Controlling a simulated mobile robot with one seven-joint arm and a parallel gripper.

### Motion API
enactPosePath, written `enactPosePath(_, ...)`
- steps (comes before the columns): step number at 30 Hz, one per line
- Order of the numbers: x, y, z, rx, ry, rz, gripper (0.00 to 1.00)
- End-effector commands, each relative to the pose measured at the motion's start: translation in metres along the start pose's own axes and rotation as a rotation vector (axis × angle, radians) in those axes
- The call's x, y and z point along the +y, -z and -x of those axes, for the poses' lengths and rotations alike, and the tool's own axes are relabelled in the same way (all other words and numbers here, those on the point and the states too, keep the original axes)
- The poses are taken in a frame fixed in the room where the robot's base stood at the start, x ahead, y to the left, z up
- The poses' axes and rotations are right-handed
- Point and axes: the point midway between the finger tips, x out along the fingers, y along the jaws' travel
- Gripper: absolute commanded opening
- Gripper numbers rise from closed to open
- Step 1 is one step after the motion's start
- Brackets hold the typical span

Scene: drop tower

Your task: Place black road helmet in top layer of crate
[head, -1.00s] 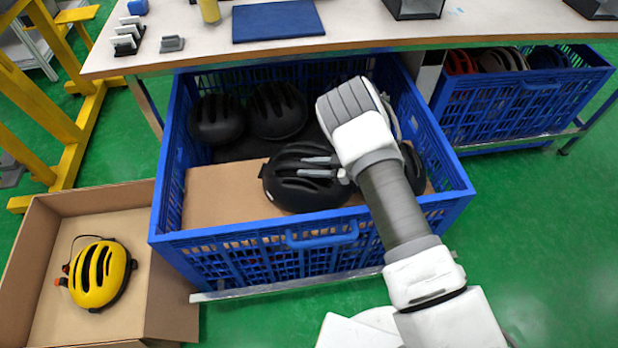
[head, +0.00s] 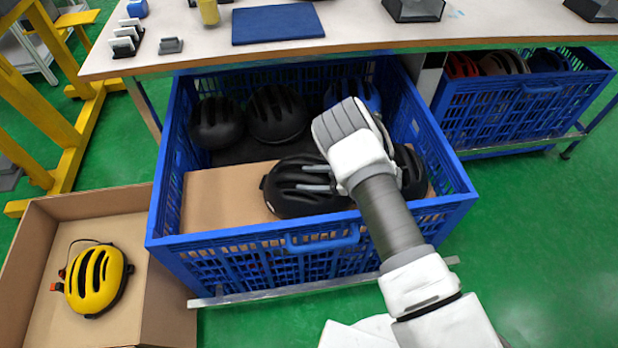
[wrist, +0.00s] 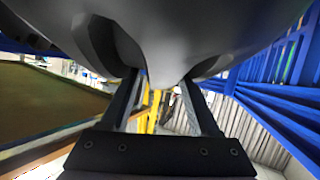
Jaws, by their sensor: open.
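The black road helmet (head: 284,204) rests at the front of the blue crate (head: 205,236), on a brown cardboard layer (head: 218,190). My gripper (head: 317,179) is open, its two fingers spread at the helmet's upper right side. I cannot tell whether they touch it. In the wrist view a dark helmet shell (wrist: 225,25) fills the top, very close to the fingers. Another black helmet (head: 410,172) stands to the right, partly hidden by my arm. Two black helmets (head: 216,122) (head: 277,112) and a blue one (head: 345,95) sit at the back of the crate.
A cardboard box (head: 165,270) with a yellow helmet (head: 97,280) stands at the left on the floor. A table (head: 380,25) overhangs the crate's back. A second blue crate (head: 500,115) with helmets stands at the right. Green floor is free at the right.

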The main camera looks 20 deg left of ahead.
Motion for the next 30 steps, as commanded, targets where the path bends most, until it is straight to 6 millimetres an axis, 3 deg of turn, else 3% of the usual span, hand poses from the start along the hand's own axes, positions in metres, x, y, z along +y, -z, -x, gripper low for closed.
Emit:
enactPosePath(7, 0.001, 0.005, 0.007, 0.000, -0.002, -0.001, 0.63)
enactPosePath(21, 0.002, 0.005, 0.099, 0.001, -0.004, -0.002, 0.63)
enactPosePath(30, 0.000, 0.003, 0.121, 0.000, 0.000, -0.001, 0.63)
